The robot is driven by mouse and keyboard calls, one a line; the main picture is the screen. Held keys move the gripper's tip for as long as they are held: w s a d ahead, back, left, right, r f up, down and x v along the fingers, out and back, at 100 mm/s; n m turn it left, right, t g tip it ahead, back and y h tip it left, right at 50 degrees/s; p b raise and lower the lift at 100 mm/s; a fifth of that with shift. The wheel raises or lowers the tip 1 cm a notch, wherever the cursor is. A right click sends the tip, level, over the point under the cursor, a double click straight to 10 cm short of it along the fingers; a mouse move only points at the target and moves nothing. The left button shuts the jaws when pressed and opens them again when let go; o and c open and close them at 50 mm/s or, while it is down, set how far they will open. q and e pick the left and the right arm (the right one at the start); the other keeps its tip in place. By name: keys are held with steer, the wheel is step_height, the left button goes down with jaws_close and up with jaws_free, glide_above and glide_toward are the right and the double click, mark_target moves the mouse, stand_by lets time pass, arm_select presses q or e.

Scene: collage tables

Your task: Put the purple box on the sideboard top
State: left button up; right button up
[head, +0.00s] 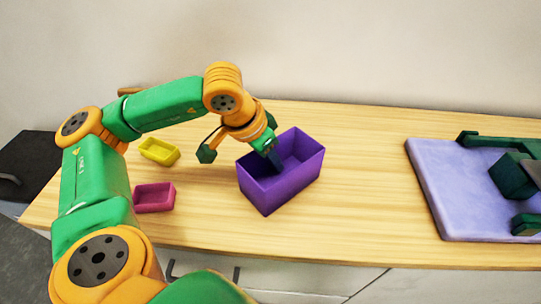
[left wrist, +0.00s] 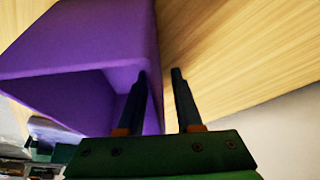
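The purple box (head: 270,193) is an open-topped bin on or just over the wooden sideboard top (head: 370,180), near its middle. I cannot tell if its base touches the wood. My left gripper (head: 274,156) reaches down at the box's far left rim. In the left wrist view, the purple box (left wrist: 100,35) fills the upper left. The left gripper's fingers (left wrist: 158,75) are apart there, one over the box's inside and one outside over the wood. The box wall lies between them with a visible gap.
A yellow tray (head: 160,151) and a pink tray (head: 154,197) lie left of the box. Bare wood lies between box and slab. White drawers are below the front edge.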

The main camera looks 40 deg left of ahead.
mark_target(251, 152)
arm_select(q)
steer(key=p+v, duration=0.3)
steer(key=v, duration=0.9)
steer(key=shift+w, duration=0.1)
steer(key=shift+r, duration=0.1)
arm_select(e)
steer(key=shift+g, duration=0.3)
steer(key=s+a+r, duration=0.1)
steer(key=s+r, duration=0.1)
steer(key=r, duration=0.1)
steer(key=shift+s+a, duration=0.1)
steer(key=shift+a, duration=0.3)
steer(key=shift+d, duration=0.1)
